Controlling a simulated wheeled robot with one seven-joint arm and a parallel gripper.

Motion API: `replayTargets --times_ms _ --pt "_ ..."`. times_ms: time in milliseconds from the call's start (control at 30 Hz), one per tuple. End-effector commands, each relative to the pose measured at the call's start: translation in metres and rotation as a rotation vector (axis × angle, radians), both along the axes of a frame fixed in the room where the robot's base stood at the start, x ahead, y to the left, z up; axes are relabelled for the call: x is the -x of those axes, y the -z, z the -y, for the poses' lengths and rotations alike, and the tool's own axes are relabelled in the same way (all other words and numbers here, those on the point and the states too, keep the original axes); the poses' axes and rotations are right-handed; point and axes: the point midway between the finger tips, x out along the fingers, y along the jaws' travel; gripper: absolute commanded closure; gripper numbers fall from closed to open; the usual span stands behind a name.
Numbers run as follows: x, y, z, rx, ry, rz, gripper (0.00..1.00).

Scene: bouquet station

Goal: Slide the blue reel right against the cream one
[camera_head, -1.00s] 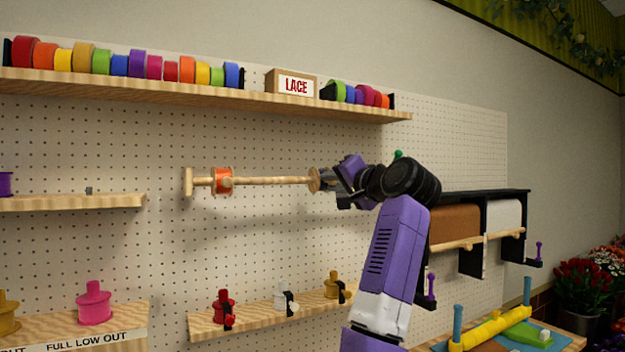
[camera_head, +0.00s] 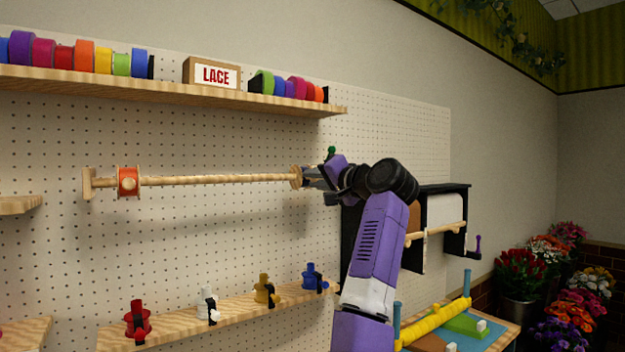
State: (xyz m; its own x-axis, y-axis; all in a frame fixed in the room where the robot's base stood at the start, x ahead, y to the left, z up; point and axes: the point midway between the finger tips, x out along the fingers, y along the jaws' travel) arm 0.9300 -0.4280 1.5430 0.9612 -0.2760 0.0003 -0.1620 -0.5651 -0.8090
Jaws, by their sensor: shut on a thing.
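My gripper (camera_head: 309,177) is shut at the right end of a long wooden rod, on or just behind a round wooden disc (camera_head: 296,177). Its fingertips are small and partly hidden by the disc.
An orange reel (camera_head: 128,182) sits at the rod's left end; the rod (camera_head: 220,180) between it and the disc is bare. The upper shelf (camera_head: 170,90) holds ribbon rolls and a LACE box.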

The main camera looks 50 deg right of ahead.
Motion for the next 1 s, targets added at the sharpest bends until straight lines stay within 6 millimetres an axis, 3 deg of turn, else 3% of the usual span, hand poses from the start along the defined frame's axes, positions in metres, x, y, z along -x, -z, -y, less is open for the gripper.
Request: replayTargets --times_ms 133,167,233,267,633,1000 --pt "0.0 0.002 0.001 -0.002 0.002 -0.003 1.0" --pt "0.0 0.002 0.001 -0.002 0.002 -0.003 0.74" --pt "0.0 0.002 0.001 -0.001 0.002 -0.002 0.61" --pt "0.0 0.002 0.001 -0.001 0.002 -0.002 0.58" --pt "0.004 0.001 -0.001 0.0 0.001 0.0 0.58" --pt "0.058 0.003 -0.015 0.002 0.003 0.0 0.58"
